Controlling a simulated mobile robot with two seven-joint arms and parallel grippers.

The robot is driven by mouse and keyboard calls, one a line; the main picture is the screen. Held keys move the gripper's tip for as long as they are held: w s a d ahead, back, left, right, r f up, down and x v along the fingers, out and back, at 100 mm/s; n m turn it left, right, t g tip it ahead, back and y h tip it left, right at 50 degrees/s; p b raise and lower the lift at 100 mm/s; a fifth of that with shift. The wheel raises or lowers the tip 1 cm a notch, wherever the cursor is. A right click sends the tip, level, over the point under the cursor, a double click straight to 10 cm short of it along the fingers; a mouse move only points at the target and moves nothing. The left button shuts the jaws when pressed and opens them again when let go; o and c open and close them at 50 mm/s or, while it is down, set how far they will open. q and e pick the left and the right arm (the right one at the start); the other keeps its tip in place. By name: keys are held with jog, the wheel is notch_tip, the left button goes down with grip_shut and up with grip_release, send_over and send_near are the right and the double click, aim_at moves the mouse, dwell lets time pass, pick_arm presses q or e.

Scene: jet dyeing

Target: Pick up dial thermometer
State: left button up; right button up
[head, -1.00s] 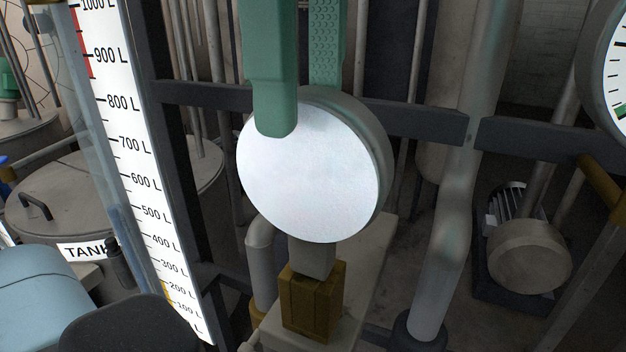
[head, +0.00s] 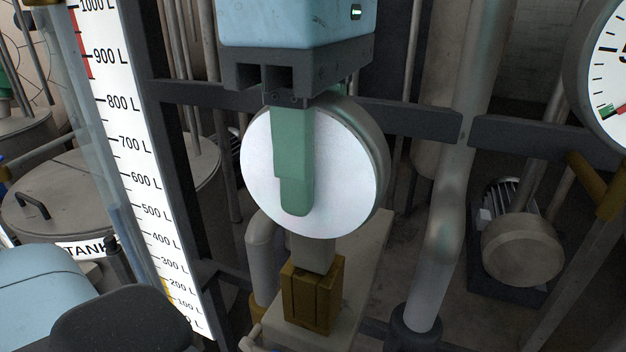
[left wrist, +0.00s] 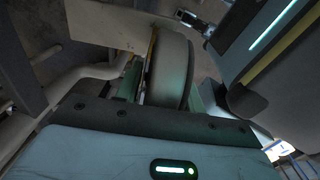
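The dial thermometer is a round gauge with a blank whitish face (head: 345,165) and a grey rim. Its short stem stands upright in a brass-coloured fitting (head: 312,295). My left gripper (head: 300,205) comes down over it from above, with one green finger in front of the face and the other mostly hidden behind the gauge. In the left wrist view, the gauge's rim (left wrist: 172,72) lies between the two green fingers, which are spread apart. Firm contact with the gauge does not show. My right gripper is not in view.
A white level scale (head: 135,150) marked in litres stands at left. A dark horizontal bar (head: 415,120) runs behind the thermometer. A grey pipe (head: 445,200) rises to its right. Another dial gauge (head: 610,75) is at the upper right, above a motor (head: 520,248).

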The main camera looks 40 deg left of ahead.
pick_arm(q)
grip_shut()
jog(key=shift+r, duration=0.15)
jog(key=shift+r, duration=4.9)
